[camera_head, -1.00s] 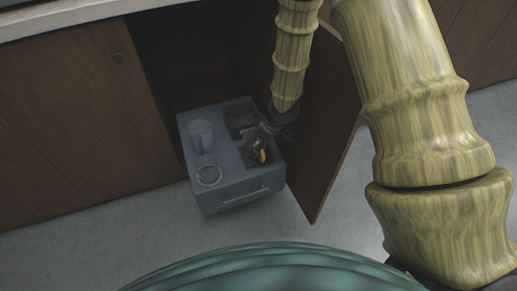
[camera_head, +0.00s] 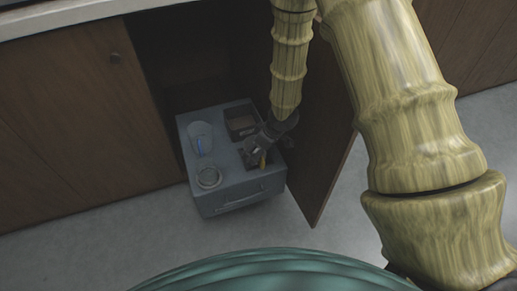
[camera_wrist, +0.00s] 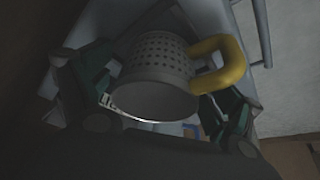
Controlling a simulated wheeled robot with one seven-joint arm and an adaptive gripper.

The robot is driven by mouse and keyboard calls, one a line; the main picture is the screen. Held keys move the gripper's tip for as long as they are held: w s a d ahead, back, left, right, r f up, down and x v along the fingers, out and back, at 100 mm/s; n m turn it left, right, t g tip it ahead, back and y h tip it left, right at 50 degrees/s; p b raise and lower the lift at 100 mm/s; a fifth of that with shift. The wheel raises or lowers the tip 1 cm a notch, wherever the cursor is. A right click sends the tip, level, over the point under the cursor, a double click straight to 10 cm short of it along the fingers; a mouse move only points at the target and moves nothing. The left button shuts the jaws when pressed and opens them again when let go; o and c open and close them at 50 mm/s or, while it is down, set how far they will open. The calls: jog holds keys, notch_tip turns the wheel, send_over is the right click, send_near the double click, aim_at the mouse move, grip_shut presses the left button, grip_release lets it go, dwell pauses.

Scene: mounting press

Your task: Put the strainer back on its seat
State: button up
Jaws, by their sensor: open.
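The strainer (camera_wrist: 160,66) is a grey perforated cup with a thick yellow handle (camera_wrist: 222,64). In the wrist view it lies between the two dark green fingers of my gripper (camera_wrist: 155,92), its plain round end facing the camera. My gripper is open around it; I cannot tell whether either finger touches. In the head view my gripper (camera_head: 258,148) is over the right side of a grey cabinet unit (camera_head: 232,192) and hides most of the strainer.
A clear cup with something blue (camera_head: 200,138) stands at the unit's back left. A dark square recess (camera_head: 241,121) is behind my gripper. An open wooden door (camera_head: 325,170) stands close on the right. The floor in front is clear.

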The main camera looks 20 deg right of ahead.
jog(key=shift+r, duration=0.1)
jog(key=p+v, duration=0.3)
jog(key=v, duration=0.4)
jog(key=shift+s+r+p, duration=0.1)
jog(key=shift+r+p, duration=0.2)
jog(key=s+a+f+m+g, duration=0.2)
jog(key=s+f+m, duration=0.3)
jog(key=s+f, duration=1.05)
jog(key=s+d+f+m+h, duration=0.1)
jog(key=s, duration=0.8)
jog(key=s+d+f+m+g+h, duration=0.1)
jog(key=s, duration=0.7)
jog(key=shift+s+d+f+m+h, duration=0.35)
jog(key=shift+s+f+m+h, duration=0.05)
